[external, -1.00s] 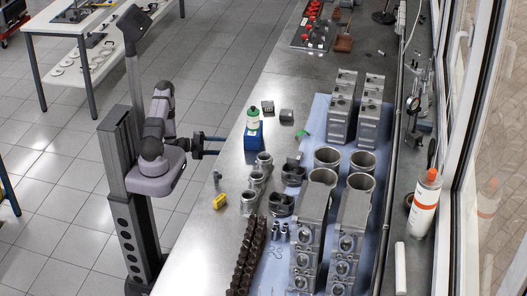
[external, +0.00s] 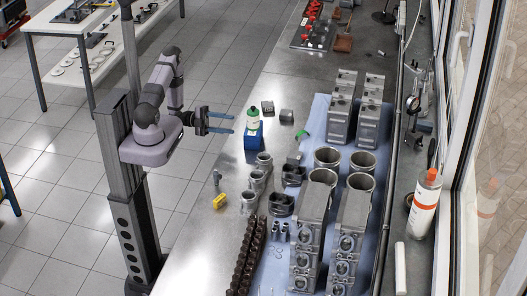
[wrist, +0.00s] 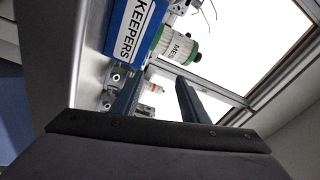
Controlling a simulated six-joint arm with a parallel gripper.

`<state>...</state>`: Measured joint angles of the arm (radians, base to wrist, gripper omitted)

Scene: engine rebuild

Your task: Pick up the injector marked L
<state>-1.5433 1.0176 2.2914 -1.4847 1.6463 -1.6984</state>
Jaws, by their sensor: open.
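My gripper (external: 232,123) is open and empty, held level left of the blue box (external: 253,140) on the bench. Its two fingers (wrist: 157,90) stand apart in the wrist view, with nothing between them. Two small dark upright parts (external: 280,230) stand near the middle of the bench and might be injectors. A small grey upright part (external: 217,181) stands at the bench's left edge. No L mark can be read on any part, so I cannot tell which is the injector marked L.
A yellow piece (external: 219,200), grey cylinders (external: 263,163) and engine blocks (external: 311,225) crowd the bench. An orange-white cartridge (external: 425,203) stands by the window.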

